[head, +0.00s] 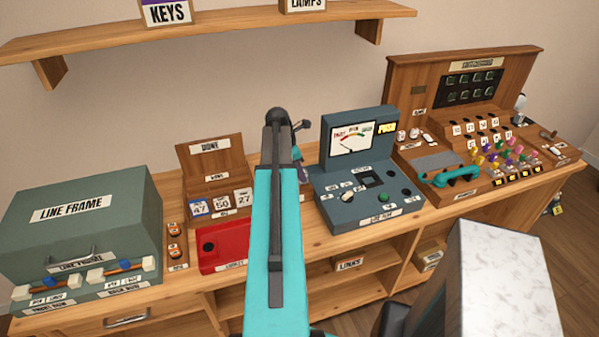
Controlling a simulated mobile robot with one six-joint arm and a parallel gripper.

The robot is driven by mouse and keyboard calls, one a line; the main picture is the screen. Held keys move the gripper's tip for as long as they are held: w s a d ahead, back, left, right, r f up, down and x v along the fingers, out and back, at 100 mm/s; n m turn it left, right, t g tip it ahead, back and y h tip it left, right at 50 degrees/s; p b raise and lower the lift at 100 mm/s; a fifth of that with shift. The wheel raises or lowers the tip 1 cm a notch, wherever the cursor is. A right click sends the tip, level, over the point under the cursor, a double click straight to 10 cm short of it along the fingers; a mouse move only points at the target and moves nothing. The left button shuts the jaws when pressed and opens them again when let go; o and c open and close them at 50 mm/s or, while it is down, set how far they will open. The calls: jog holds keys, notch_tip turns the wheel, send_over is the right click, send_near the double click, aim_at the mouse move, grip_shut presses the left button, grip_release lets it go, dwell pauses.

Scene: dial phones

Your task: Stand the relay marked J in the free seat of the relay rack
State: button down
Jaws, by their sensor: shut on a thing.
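My teal arm (275,240) rises through the middle of the head view and hides part of the bench behind it. The dark wrist parts show at its far end, but I cannot make out my gripper's fingers or what is between them. No relay marked J can be read in this view. I cannot identify the relay rack or its free seat for certain. A small wooden stand (177,263) with a couple of dark and orange pieces (175,230) stands left of the red tray; its label is too small to read.
On the wooden bench are a green LINE FRAME cabinet (85,225), a DONE card holder (208,150), a red tray (226,246), a grey-blue meter console (365,200) and a wooden switchboard (470,75) with a teal handset (455,176). A shelf (215,30) hangs above.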

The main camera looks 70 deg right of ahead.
jog(key=shift+f, duration=0.65)
dwell(0.8)
jog(key=c, duration=1.2)
grip_release()
jog(key=shift+r+p, duration=2.45)
jog(key=shift+r, duration=1.3)
jog(key=shift+r+p, duration=0.85)
jog(key=shift+r, duration=1.15)
